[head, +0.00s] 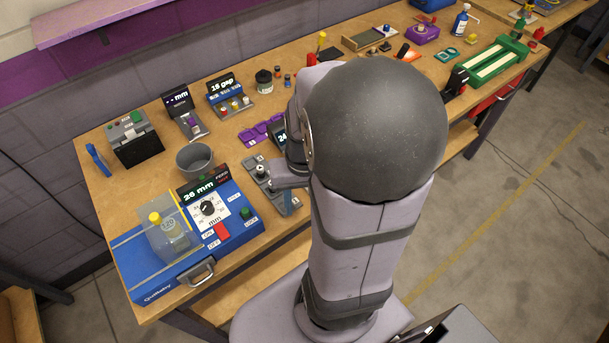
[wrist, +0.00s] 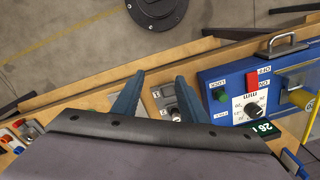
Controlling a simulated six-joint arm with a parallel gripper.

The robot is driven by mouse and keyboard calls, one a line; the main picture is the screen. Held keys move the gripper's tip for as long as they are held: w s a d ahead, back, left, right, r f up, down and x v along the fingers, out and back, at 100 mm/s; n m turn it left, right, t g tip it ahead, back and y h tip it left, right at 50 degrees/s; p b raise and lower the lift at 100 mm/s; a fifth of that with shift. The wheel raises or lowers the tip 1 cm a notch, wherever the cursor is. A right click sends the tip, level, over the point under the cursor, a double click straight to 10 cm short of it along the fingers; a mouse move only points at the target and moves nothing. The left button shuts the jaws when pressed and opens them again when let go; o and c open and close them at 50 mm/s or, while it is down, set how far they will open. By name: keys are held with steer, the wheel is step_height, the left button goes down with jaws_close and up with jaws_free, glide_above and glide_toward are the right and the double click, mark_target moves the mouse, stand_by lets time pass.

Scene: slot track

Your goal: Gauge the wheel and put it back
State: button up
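My gripper (wrist: 158,97) is open in the wrist view, its two blue-grey fingers apart with nothing held between them. In the head view it hovers over a grey slotted plate (head: 284,200), mostly hidden by my arm. The plate also shows between and beside the fingers in the wrist view (wrist: 157,91). A small round dark and pale part (head: 261,171) stands on the plate; I cannot tell whether it is the wheel. A small gauge stand (head: 186,114) with a dark display reading "-- mm" stands at the back left, a purple part at its front.
A grey bowl (head: 195,160), a "16 gap" stand (head: 229,97) and purple trays (head: 260,131) stand behind the plate. A green vise-like fixture (head: 492,62) is far right.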

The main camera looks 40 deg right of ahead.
steer(key=shift+m+t, duration=0.7)
steer(key=shift+m, duration=0.2)
steer(key=w+d+f+b, duration=0.2)
steer(key=d+f, duration=0.1)
steer(key=w+d+f+b, duration=0.1)
steer(key=d, duration=0.1)
steer(key=shift+w+d+f, duration=0.1)
steer(key=shift+w+f, duration=0.05)
steer(key=shift+f, duration=0.2)
steer(key=w+d+r+n+t+h, duration=0.1)
steer(key=w+d+r+n+t, duration=0.2)
steer(key=w, duration=0.4)
steer(key=shift+w+d+r+n+h, duration=0.35)
steer(key=shift+d+r+n, duration=0.15)
steer(key=shift+d, duration=0.5)
steer(key=shift+f, duration=0.15)
steer(key=shift+w+f, duration=0.2)
steer(key=shift+f, duration=0.35)
steer(key=shift+x, duration=3.05)
steer(key=shift+w+d+r, duration=0.15)
